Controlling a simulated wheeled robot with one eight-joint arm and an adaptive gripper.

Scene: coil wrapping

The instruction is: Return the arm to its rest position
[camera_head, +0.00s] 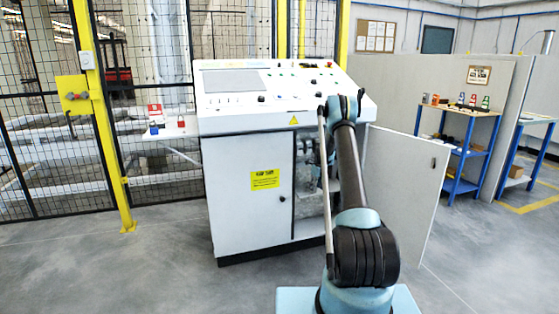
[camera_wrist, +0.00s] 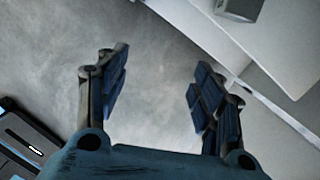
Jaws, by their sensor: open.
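My gripper (camera_wrist: 158,90) shows in the wrist view with its two dark blue fingers wide apart. Nothing is between them; only grey floor shows behind. In the head view my arm reaches forward to the front of the white control console (camera_head: 258,165), and its far end is in front of the console's right side. The gripper fingers are hard to make out in the head view. The console's right door (camera_head: 405,180) stands open, and the open compartment (camera_head: 308,180) shows grey parts, partly hidden by my arm.
A yellow-posted mesh fence (camera_head: 100,110) stands at left and behind. A small shelf (camera_head: 172,131) with red and blue items is left of the console. Blue-framed tables (camera_head: 463,145) with coloured items stand at right. Grey floor is clear at the left front.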

